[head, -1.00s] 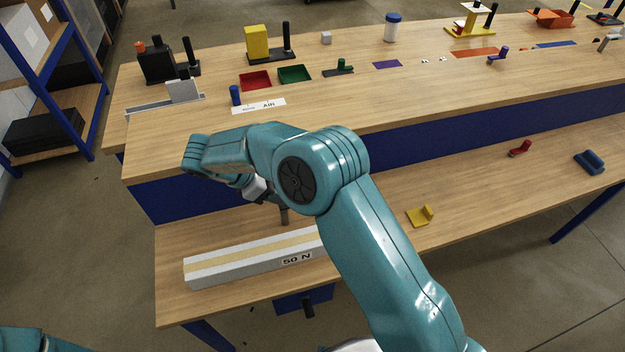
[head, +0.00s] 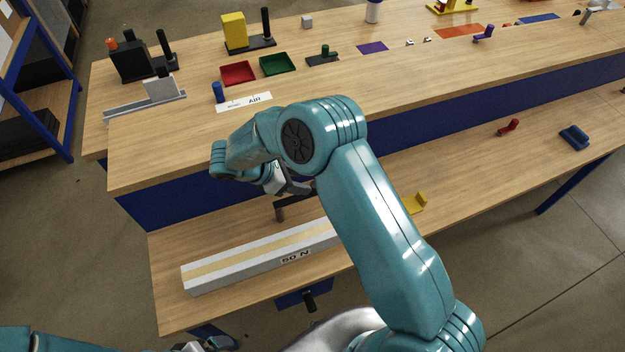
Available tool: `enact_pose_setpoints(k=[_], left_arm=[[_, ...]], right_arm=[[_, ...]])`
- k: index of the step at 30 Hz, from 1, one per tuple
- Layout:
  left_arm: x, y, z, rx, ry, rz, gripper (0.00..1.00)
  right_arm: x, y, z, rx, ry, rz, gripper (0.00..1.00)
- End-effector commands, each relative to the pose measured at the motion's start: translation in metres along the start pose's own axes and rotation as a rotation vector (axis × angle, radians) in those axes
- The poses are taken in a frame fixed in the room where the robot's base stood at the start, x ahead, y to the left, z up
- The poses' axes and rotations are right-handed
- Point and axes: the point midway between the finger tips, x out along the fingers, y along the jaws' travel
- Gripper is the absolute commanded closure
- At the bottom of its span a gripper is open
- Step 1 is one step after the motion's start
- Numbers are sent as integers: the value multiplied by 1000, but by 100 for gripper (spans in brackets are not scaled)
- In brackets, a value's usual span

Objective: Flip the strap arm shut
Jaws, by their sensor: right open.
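My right gripper (head: 298,190) is open above the lower shelf, partly hidden by my teal arm. A dark bent bar (head: 290,204) stands right beside its fingers, behind the long grey block. It looks like the strap arm, with an upright part and a part running right behind my arm. I cannot tell whether the fingers touch it. The long grey block (head: 225,274) has a tan strip on top and a "50 N" label; its right end is hidden by my arm. Part of what seems to be my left gripper (head: 215,344) shows at the bottom edge, mostly cut off.
A black handle (head: 309,301) sticks out below the lower shelf's front edge. A yellow bracket (head: 415,204), a red part (head: 509,128) and a blue part (head: 574,138) lie on the lower shelf (head: 470,180). The upper bench holds red and green trays (head: 277,64) and several fixtures.

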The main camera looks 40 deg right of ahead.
Motion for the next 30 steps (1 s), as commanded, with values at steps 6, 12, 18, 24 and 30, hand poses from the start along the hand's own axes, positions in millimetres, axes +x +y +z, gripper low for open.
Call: enact_pose_setpoints(k=[6, 12, 18, 24, 30], left_arm=[[-12, 4, 1, 0, -1, 0, 2], [-15, 5, 0, 0, 0, 0, 2], [-15, 5, 1, 0, -1, 0, 2], [-15, 5, 1, 0, -1, 0, 2], [-15, 5, 1, 0, -1, 0, 2]], right_arm=[[42, 0, 1, -1, -1, -5, 49], [61, 2, 0, 0, 0, -1, 49], [63, 4, -1, 0, 0, 0, 49], [63, 4, -1, 0, 0, 0, 81], [63, 4, -1, 1, 0, 0, 100]])
